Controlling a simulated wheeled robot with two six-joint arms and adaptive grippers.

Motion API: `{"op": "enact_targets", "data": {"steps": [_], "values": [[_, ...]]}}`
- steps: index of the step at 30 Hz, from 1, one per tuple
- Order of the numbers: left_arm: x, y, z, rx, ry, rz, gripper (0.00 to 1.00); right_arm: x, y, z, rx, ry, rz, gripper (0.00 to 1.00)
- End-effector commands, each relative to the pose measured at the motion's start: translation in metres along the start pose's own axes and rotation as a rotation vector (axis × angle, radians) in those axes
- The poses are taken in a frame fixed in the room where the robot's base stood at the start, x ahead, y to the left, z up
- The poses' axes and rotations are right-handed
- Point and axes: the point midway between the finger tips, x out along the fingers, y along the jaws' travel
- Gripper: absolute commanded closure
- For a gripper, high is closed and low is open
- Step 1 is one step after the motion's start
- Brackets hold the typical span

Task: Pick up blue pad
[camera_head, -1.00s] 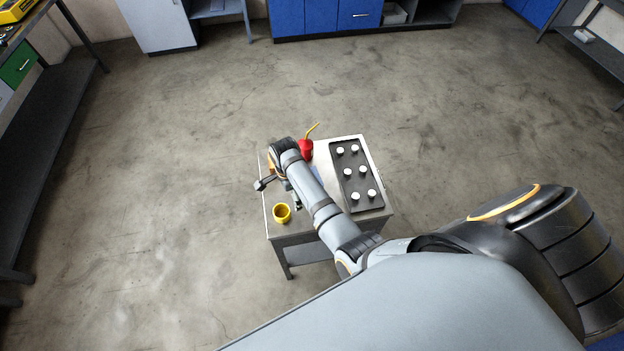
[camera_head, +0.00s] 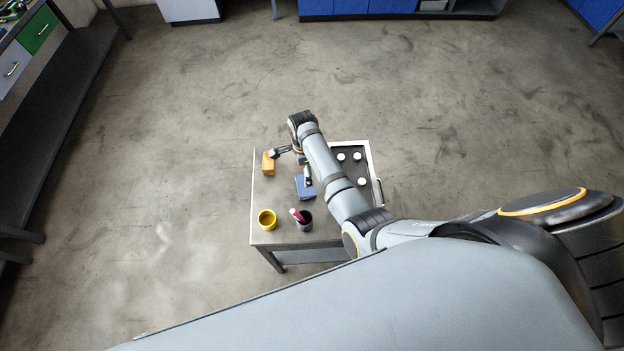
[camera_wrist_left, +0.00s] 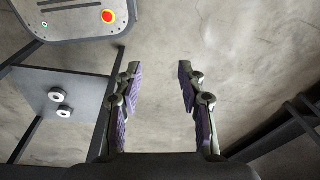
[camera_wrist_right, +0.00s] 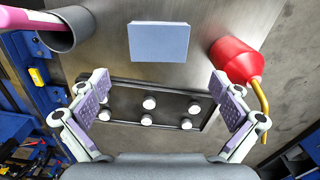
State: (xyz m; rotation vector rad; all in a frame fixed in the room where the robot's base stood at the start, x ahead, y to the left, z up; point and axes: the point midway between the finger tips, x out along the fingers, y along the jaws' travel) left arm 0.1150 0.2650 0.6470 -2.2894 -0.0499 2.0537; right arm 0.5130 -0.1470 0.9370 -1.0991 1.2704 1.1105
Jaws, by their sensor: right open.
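The blue pad (camera_head: 304,188) lies on the small metal table, partly covered by my right gripper in the head view. In the right wrist view the blue pad (camera_wrist_right: 159,42) lies flat, ahead of the fingertips and roughly centred between them. My right gripper (camera_wrist_right: 161,88) is open and empty above the table; it also shows in the head view (camera_head: 291,166). My left gripper (camera_wrist_left: 159,72) is open and empty above the floor, away from the pad, and is not visible in the head view.
A red oil can (camera_wrist_right: 237,62) stands right of the pad in the right wrist view.

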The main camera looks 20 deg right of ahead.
Motion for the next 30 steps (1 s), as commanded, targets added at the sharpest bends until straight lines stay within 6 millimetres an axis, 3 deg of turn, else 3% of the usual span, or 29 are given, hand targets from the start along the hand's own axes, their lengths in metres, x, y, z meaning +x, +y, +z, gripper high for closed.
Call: {"op": "enact_targets", "data": {"steps": [5,7,9,17,25,30], "values": [[0.001,-0.017,0.012,0.01,-0.017,-0.021,0.6,0.024,0.001,-0.001,-0.001,0.002,0.004,0.0],[0.02,-0.02,0.018,0.012,-0.023,-0.025,0.6,0.045,0.001,-0.001,0.0,0.001,0.002,0.0],[0.03,-0.021,0.02,0.013,-0.026,-0.027,0.6,0.053,0.0,-0.001,0.0,0.0,0.0,0.0],[0.036,-0.001,0.012,0.002,-0.013,-0.004,0.6,0.058,0.0,-0.001,0.0,0.0,0.0,0.0],[0.085,-0.001,0.014,0.004,-0.006,-0.008,0.6,0.099,-0.002,-0.005,0.0,0.0,0.0,0.0],[0.093,-0.003,0.017,0.005,-0.01,-0.011,0.6,0.105,-0.002,-0.005,0.0,0.0,0.0,0.0]]}}
